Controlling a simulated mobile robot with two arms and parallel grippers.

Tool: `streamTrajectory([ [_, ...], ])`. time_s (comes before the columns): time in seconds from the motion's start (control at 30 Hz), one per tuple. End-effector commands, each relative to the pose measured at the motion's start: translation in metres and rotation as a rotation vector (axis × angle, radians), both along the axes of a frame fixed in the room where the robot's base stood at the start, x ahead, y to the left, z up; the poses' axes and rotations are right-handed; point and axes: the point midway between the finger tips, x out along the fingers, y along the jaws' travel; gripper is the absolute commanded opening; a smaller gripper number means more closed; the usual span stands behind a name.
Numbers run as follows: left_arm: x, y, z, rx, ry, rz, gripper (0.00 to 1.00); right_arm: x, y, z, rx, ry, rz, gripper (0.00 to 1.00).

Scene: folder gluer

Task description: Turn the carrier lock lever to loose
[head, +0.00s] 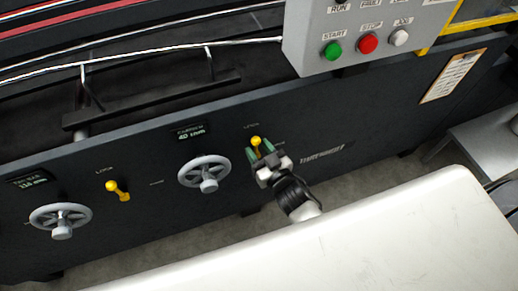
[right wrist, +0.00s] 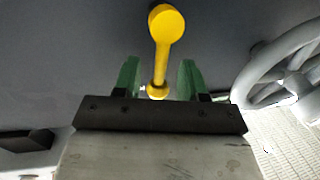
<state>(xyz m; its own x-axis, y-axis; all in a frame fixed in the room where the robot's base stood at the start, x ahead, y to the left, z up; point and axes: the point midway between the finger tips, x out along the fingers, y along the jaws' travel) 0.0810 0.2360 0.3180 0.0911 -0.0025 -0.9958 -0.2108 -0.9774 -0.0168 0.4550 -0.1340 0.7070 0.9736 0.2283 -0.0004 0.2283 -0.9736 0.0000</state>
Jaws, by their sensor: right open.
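The carrier lock lever (head: 256,142) is yellow with a round knob and sits on the dark machine panel, right of the carrier handwheel (head: 205,173). In the right wrist view the lever (right wrist: 161,55) stands with its knob at the top and its shaft running down between my fingers. My right gripper (head: 262,152) is open, with one green finger on each side of the lever. In the right wrist view there is a gap between the shaft and each finger of the gripper (right wrist: 160,78). My left gripper is not in view.
A second yellow lock lever (head: 118,190) and another handwheel (head: 61,220) are at the left. A control box (head: 360,35) with green, red and white buttons is above right. The handwheel (right wrist: 280,75) is close beside my right gripper. A white surface (head: 400,235) fills the foreground.

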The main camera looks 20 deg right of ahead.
Motion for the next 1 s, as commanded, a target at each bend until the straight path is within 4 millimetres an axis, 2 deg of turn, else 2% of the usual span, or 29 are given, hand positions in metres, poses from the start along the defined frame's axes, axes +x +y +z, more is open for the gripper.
streamTrajectory([
  [0.03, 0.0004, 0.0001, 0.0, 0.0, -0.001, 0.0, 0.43, -0.0002, 0.0001, 0.0, 0.0, 0.0, 0.0, 0.42],
  [0.3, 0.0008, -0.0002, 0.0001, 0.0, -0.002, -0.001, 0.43, -0.0004, 0.0, 0.0001, 0.0, 0.0, 0.0, 0.0],
  [0.67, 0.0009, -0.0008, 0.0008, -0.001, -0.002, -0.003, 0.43, -0.0004, -0.0007, 0.0001, 0.014, 0.0, 0.001, 0.0],
  [1.0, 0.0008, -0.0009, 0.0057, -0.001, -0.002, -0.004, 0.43, -0.0003, -0.009, -0.0012, 0.184, 0.007, 0.0, 0.0],
])
